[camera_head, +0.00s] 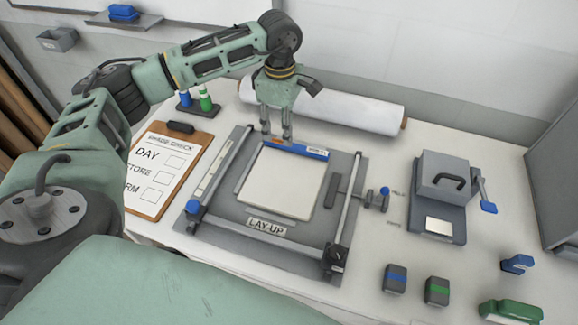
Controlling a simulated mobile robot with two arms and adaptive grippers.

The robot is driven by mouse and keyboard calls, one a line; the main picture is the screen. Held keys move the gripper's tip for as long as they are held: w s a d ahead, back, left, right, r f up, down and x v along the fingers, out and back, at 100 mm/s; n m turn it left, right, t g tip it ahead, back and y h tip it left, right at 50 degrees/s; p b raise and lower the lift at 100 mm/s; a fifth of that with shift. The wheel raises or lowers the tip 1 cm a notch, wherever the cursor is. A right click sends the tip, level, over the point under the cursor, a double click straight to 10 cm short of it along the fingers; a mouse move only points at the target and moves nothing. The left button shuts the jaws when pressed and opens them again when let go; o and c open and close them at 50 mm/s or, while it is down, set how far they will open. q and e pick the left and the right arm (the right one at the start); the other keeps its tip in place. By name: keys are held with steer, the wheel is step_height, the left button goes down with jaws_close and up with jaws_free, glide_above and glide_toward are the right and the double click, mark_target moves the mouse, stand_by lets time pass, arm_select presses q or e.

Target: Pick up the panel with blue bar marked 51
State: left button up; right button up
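A pale, square panel (277,182) lies flat in the grey lay-up frame on the table. A blue bar (312,151) with a small white label runs along its far edge; the label is too small to read. My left gripper (277,136) points down at the left end of this bar. Its two fingers are apart, with the tips at or just above the bar. I cannot tell whether they touch it. My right gripper is not in view.
The lay-up frame (221,231) has raised side rails and a front rail. A clipboard (152,188) lies left, a white roll (350,112) behind, and a grey press-like device (441,178) right. Two small blocks (396,278) (437,291) and a blue clip (517,263) are front right.

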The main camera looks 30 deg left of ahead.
mark_target(282, 142)
arm_select(q)
step_height(282, 142, down, 4)
steer(key=shift+s+r+p, duration=0.15)
steer(key=shift+r+p, duration=0.05)
steer(key=shift+p, duration=0.75)
steer(key=shift+f, duration=0.5)
steer(key=c, duration=1)
